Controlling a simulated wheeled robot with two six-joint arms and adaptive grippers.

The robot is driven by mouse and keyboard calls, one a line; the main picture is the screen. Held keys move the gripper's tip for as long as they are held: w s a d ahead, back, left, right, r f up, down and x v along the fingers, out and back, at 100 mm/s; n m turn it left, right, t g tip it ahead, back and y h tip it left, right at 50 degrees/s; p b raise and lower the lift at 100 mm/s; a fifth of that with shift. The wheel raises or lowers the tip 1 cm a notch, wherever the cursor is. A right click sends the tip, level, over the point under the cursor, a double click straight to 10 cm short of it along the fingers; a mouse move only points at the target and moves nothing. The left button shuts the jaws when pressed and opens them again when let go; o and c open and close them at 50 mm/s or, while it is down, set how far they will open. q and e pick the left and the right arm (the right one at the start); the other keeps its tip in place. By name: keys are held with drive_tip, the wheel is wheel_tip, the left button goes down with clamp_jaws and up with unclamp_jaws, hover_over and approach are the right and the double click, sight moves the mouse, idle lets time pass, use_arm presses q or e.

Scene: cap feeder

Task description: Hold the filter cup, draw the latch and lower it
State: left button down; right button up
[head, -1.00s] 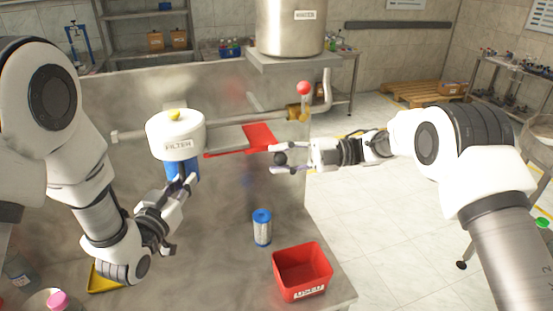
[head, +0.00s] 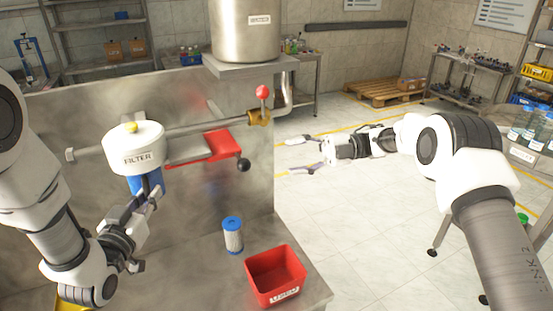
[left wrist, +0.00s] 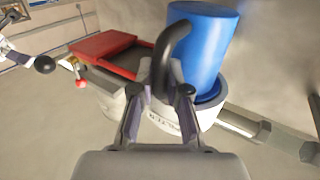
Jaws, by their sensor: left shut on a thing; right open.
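The blue filter cup (head: 138,185) hangs upright under the white filter head (head: 133,150) with its yellow top knob. My left gripper (head: 152,188) is shut on the cup's black handle, which shows in the left wrist view (left wrist: 164,62). The red latch (head: 224,144) sits right of the filter head, with a grey plate beside it and a black knob (head: 243,165) at its end. My right gripper (head: 305,155) is open and empty, to the right of the knob and apart from it. The inside of the cup is hidden.
A blue-and-white cartridge (head: 232,236) stands on the steel bench, beside a red bin (head: 275,278). A valve with a red ball handle (head: 262,92) is above the latch, under a steel tank (head: 245,35). Space around my right gripper is open.

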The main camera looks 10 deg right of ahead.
use_arm(q)
drive_tip(key=shift+a+r, duration=0.1)
drive_tip(key=shift+f+b, duration=2.3)
drive_tip(key=shift+f, duration=0.3)
drive_tip(key=shift+s, duration=0.1)
